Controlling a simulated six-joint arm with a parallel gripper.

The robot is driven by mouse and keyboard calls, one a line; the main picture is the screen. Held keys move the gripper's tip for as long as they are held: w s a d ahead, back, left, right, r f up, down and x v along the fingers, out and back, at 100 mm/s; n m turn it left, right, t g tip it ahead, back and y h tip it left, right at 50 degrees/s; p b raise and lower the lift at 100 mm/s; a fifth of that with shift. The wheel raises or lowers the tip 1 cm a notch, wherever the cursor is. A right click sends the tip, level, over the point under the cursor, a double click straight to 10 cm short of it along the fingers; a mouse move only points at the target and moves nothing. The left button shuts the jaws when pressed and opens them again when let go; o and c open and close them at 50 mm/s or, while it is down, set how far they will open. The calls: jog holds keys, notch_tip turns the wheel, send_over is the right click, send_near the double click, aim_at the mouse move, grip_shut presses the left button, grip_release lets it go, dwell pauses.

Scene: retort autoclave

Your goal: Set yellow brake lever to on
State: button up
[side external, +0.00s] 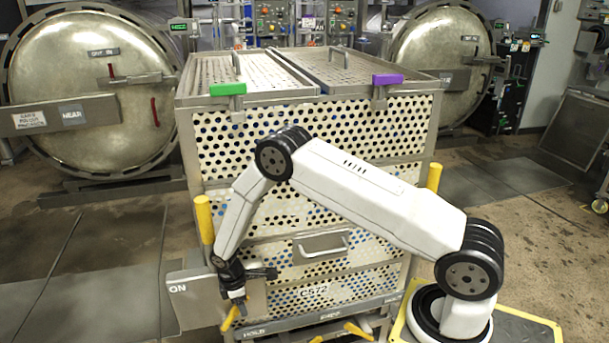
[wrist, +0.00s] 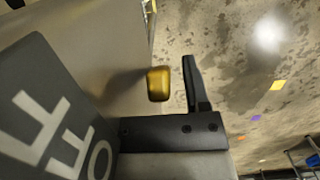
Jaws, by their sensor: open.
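The yellow brake lever (side external: 228,319) is low at the cart's front left corner, below a grey plate (side external: 190,300) marked ON. My gripper (side external: 237,302) points down just above the lever, close to that plate. In the wrist view, the lever's rounded yellow end (wrist: 159,84) shows just left of one dark finger (wrist: 193,84), with a small gap in the picture. A dark label reading OFF (wrist: 45,115) fills the lower left of that view. My gripper is open and holds nothing that I can see. Its other finger is hidden there.
The perforated basket cart (side external: 310,225) stands right behind my gripper, with a front handle (side external: 321,245) and yellow posts (side external: 204,220) at its sides. More yellow levers (side external: 357,330) sit along its base. Open floor (side external: 90,260) lies to the left.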

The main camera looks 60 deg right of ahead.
jog(key=shift+w+a+r, duration=0.1)
jog(key=shift+r, duration=2.7)
jog(key=shift+w+a+r, duration=0.1)
jog(key=shift+r, duration=2.7)
jog(key=shift+s+f, duration=0.1)
jog(key=shift+s, duration=0.05)
grip_shut()
jog(key=shift+s+d+f+m, duration=0.15)
jog(key=shift+s+f+m, duration=0.15)
jog(key=shift+m, duration=0.3)
jog(key=s+d+f+m+t+y, duration=0.1)
jog(key=s+f+m+y, duration=0.2)
jog(key=m, duration=0.8)
jog(key=s+f+m+t+y, duration=0.1)
jog(key=s+m+y, duration=0.4)
jog(key=m, duration=0.5)
jog(key=w+d+m+t, duration=0.1)
jog(key=d+m+t, duration=0.4)
jog(key=m, duration=0.8)
jog(key=shift+d+f+m+t, duration=0.3)
jog(key=shift+d+m, duration=0.1)
jog(key=shift+d, duration=0.25)
